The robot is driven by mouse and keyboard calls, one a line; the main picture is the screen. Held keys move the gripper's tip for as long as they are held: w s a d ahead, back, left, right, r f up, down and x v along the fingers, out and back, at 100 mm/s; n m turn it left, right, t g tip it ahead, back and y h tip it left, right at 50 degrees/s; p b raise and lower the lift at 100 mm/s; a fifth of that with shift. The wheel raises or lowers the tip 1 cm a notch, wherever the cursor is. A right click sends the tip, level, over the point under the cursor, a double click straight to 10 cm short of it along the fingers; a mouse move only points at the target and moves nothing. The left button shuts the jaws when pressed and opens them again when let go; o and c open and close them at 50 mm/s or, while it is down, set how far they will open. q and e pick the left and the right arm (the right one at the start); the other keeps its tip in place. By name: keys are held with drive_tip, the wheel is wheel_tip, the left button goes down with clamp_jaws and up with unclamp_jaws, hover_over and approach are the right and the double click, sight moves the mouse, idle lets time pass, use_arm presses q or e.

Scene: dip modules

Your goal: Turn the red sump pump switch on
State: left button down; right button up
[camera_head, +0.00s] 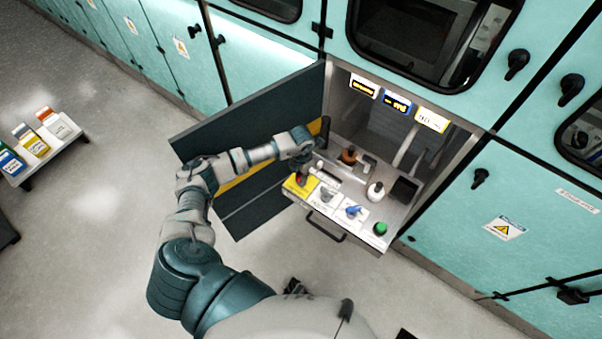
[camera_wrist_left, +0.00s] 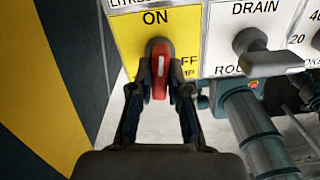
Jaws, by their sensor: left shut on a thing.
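The red sump pump switch (camera_wrist_left: 160,66) sits on a yellow plate (camera_wrist_left: 128,38) in the left wrist view. ON is printed above it, and OFF shows partly at its right. Its red handle, with a white line, stands about vertical in that picture. The two dark fingers of my left gripper (camera_wrist_left: 160,88) are closed against the handle's two sides. In the head view the left gripper (camera_head: 303,167) is at the left end of the pull-out control panel, by the yellow plate (camera_head: 299,186). The switch is mostly hidden there. My right gripper is not in view.
Right of the yellow plate are a white DRAIN plate with a grey handle (camera_wrist_left: 268,55), a blue switch (camera_head: 354,211) and a green button (camera_head: 380,229). The open dark cabinet door (camera_head: 245,125) stands left of the panel. A low table (camera_head: 65,142) with boxes is far left.

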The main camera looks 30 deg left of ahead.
use_arm(q)
drive_tip(key=shift+w+a+r+n+p, duration=0.1)
drive_tip(key=shift+n+p, duration=0.1)
drive_tip(key=shift+n, duration=0.3)
drive_tip(key=shift+w+r+n+p, duration=0.1)
drive_tip(key=shift+n+p, duration=0.05)
drive_tip(key=shift+n, duration=0.35)
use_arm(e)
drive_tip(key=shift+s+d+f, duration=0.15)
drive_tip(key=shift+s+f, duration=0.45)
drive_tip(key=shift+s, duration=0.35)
use_arm(q)
drive_tip(key=c, duration=1.2)
unclamp_jaws()
drive_tip(key=shift+o, duration=0.4)
drive_tip(key=shift+s+f, duration=0.1)
drive_tip(key=shift+f, duration=0.05)
wheel_tip(320, 180, up, 12)
drive_tip(key=shift+f, duration=0.1)
